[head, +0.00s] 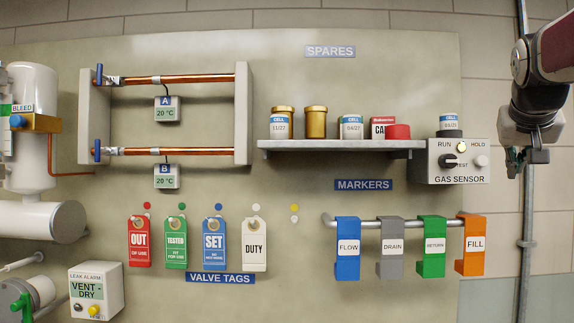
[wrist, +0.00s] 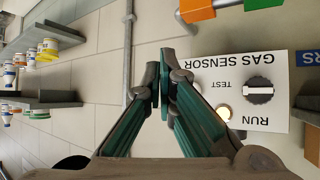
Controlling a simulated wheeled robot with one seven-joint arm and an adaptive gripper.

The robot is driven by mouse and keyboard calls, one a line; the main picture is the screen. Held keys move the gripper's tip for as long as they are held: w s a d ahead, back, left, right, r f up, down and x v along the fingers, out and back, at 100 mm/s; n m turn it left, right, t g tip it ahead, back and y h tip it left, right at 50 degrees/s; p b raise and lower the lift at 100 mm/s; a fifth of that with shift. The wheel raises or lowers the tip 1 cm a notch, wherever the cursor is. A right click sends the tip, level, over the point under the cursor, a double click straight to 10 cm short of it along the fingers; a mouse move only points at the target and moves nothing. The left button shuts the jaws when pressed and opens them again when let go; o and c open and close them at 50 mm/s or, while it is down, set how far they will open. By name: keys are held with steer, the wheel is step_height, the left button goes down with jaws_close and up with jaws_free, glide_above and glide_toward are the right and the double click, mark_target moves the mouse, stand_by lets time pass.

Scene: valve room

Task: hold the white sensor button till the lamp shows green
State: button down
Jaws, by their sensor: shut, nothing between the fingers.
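The gas sensor box (head: 459,178) is on the wall panel at the right in the head view. Its face has a black knob (head: 449,160), a pale yellow lit lamp (head: 462,147) and a white button (head: 481,161) under HOLD. My gripper (head: 515,158) is right of the box, apart from the button in the picture. In the wrist view the gripper (wrist: 159,82) is shut and empty. The box face (wrist: 240,68) shows turned round there, with the knob (wrist: 259,90) and lit lamp (wrist: 222,114). My finger hides the white button there.
A shelf (head: 340,148) with several cells and a red-topped item stands left of the box. A cell jar (head: 449,124) sits on the box. Coloured marker tags hang on a rail (head: 405,221) below. A vertical pipe (head: 528,220) runs down the wall at right.

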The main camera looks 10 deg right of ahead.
mark_target(488, 162)
steer(key=shift+w+d+b, duration=0.1)
steer(key=shift+w+d, duration=0.15)
steer(key=shift+w, duration=0.7)
steer(key=shift+w+d+b, duration=0.15)
steer(key=shift+w+d, duration=0.05)
steer(key=shift+w, duration=0.7)
steer(key=shift+w+d+b, duration=0.1)
steer(key=shift+w+d, duration=0.15)
steer(key=shift+w, duration=0.7)
steer(key=shift+w, duration=0.1)
steer(key=shift+w+d, duration=0.1)
steer(key=shift+w, duration=0.2)
steer(key=shift+w+d, duration=0.1)
steer(key=shift+w, duration=0.4)
stand_by(1.0)
steer(key=shift+s, duration=0.15)
steer(key=shift+s+a, duration=0.2)
steer(key=shift+s, duration=0.55)
steer(key=shift+s+a+p, duration=0.2)
steer(key=shift+s+p, duration=0.05)
steer(key=shift+s, duration=0.6)
steer(key=shift+s+a+p, duration=0.2)
steer(key=shift+s, duration=0.6)
steer(key=shift+s+a+p, duration=0.2)
steer(key=shift+s+p, duration=0.05)
steer(key=shift+s, duration=0.6)
